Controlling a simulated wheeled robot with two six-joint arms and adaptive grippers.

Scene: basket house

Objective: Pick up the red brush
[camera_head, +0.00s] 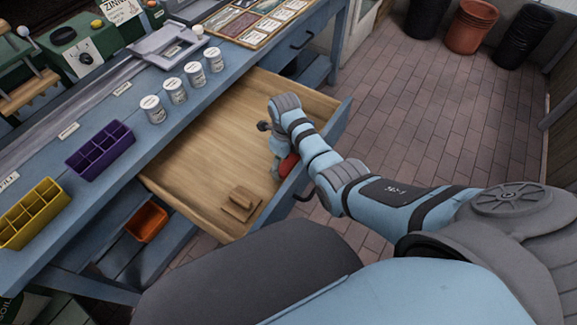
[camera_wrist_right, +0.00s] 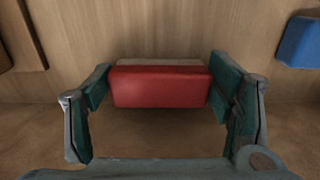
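The red brush (camera_wrist_right: 160,86) is a red block with a pale strip along its far edge. In the right wrist view it lies between the two green pads of my right gripper (camera_wrist_right: 160,92), which meet its left and right ends. In the head view my right gripper (camera_head: 283,158) reaches down into the open wooden drawer (camera_head: 195,155), near its right side. There only a red part of the brush (camera_head: 287,167) shows, and the arm hides the rest. Whether the brush is off the drawer floor I cannot tell. My left gripper is not in view.
A brown wooden block with a handle (camera_head: 240,204) lies in the drawer's near part. White tins (camera_head: 174,90), a purple tray (camera_head: 100,150) and a yellow tray (camera_head: 32,213) stand on the blue bench (camera_head: 120,105). An orange bin (camera_head: 147,221) sits below. Most of the drawer floor is clear.

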